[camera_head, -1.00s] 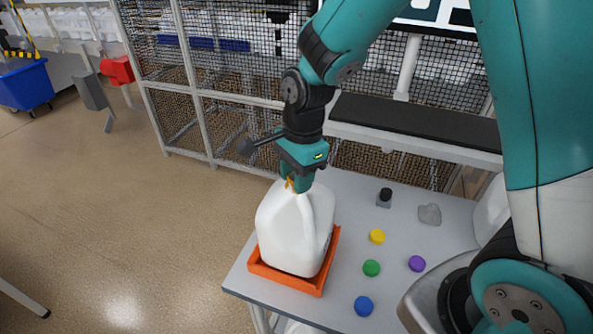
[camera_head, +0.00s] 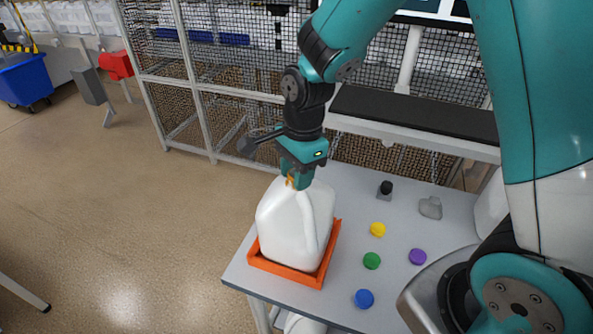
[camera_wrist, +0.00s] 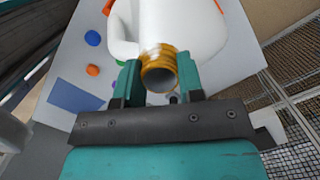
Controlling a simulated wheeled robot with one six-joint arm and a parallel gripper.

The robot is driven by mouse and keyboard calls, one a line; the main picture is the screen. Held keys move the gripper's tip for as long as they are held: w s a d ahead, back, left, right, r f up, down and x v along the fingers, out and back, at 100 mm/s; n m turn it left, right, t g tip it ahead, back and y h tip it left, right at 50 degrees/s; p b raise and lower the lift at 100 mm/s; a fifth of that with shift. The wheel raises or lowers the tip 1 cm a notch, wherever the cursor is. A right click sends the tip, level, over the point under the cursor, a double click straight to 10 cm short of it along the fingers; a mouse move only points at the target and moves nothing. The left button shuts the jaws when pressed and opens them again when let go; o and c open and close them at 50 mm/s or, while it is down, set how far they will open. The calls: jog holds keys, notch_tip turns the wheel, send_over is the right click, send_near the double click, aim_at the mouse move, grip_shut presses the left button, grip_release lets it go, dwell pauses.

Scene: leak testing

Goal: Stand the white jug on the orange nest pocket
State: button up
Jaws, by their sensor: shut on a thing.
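The white jug (camera_head: 290,228) is upright in the orange nest pocket (camera_head: 285,271) near the front left corner of the grey table. The pocket's low orange walls show around the jug's base; whether the base rests fully on its floor is hidden. My gripper (camera_head: 298,179) is above the jug and shut on its neck. In the wrist view the fingers of my gripper (camera_wrist: 160,83) stand on both sides of the jug's gold-coloured neck ring (camera_wrist: 158,66), with the open mouth facing the camera. The white jug body (camera_wrist: 190,25) lies beyond it.
On the table (camera_head: 335,290), right of the pocket, lie yellow (camera_head: 378,229), green (camera_head: 371,261), blue (camera_head: 364,299) and purple (camera_head: 417,257) caps. A small black-topped block (camera_head: 385,190) and a grey piece (camera_head: 430,207) stand farther back. A mesh fence (camera_head: 230,100) stands behind.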

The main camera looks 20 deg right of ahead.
jog(key=shift+f, duration=0.15)
jog(key=o, duration=1.1)
jog(key=shift+o, duration=0.2)
